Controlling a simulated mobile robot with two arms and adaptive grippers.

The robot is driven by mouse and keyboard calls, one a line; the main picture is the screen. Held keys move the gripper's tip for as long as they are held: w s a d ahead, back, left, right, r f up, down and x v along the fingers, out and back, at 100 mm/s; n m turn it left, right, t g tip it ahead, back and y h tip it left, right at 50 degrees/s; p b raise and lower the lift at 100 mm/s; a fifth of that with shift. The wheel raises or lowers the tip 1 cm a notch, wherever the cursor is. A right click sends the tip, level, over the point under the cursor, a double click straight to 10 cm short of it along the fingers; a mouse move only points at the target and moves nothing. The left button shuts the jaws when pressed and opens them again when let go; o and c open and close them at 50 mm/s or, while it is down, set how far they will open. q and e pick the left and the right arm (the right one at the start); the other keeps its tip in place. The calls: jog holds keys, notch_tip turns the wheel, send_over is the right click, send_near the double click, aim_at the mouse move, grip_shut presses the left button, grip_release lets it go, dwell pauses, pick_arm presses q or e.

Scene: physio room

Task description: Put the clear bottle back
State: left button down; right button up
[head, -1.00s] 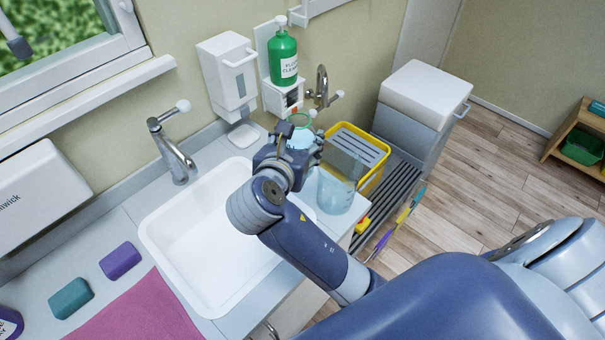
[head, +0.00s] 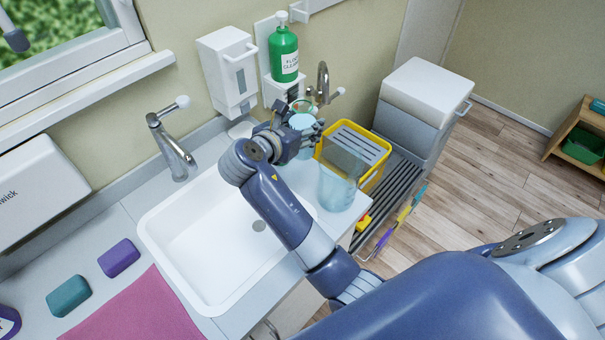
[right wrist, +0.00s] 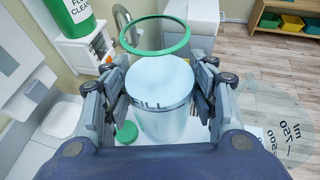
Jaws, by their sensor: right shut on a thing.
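The clear bottle (head: 302,124) has a green rim and what looks like pale blue liquid inside. My right gripper (head: 303,134) is shut on it near the back right corner of the sink counter. In the right wrist view the bottle (right wrist: 163,98) stands between both fingers of the gripper (right wrist: 160,105), with its green rim toward the far side and part of a fill mark showing. Its base is hidden, so I cannot tell whether it touches the counter. My left gripper is not in view.
A clear measuring jug (head: 338,187) stands close to the right of the bottle. A yellow crate (head: 377,137) is behind it. A green cap (right wrist: 127,132) lies below the gripper. The white sink (head: 205,240) is empty.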

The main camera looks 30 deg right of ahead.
aim_at(302, 154)
notch_tip(302, 154, down, 9)
jog(key=shift+f+p, duration=0.2)
jog(key=shift+p, duration=0.25)
jog(key=o, duration=1.1)
jog(key=shift+f, duration=0.15)
